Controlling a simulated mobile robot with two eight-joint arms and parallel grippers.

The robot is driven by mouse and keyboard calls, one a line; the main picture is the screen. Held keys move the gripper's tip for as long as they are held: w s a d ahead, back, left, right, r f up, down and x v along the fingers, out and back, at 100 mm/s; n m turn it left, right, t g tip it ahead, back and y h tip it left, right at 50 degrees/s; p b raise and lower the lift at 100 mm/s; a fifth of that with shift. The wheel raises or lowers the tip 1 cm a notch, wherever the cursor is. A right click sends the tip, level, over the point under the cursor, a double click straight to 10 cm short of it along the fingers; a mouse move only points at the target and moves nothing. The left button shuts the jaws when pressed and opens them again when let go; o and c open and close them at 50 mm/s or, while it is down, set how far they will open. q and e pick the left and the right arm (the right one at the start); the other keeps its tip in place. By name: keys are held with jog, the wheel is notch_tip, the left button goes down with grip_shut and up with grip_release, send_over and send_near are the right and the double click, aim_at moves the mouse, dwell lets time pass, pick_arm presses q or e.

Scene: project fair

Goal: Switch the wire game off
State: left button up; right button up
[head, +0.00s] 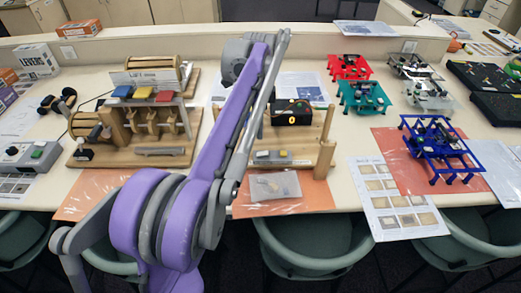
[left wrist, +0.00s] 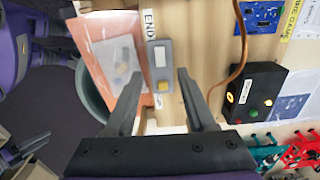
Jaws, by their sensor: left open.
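The wire game's wooden board (head: 310,150) stands on the table in the middle of the head view, its left part hidden behind my left arm. A black box (head: 291,110) with a lit orange mark sits on it; the left wrist view shows this box (left wrist: 262,88) with a glowing lamp, a red button and a green button. A grey box (head: 272,157) lies near the board's front edge.
A bent copper wire (left wrist: 238,60) rises beside the black box. A clear bag (head: 274,186) lies on orange paper in front. Another wooden game (head: 150,120) stands to the left. Red, teal and blue small stands (head: 437,150) are to the right. Chairs line the front edge.

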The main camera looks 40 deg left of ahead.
aim_at(260, 154)
pick_arm(q)
notch_tip(260, 154, down, 10)
jog(key=shift+b, duration=0.4)
jog(key=shift+d, duration=0.1)
grip_shut()
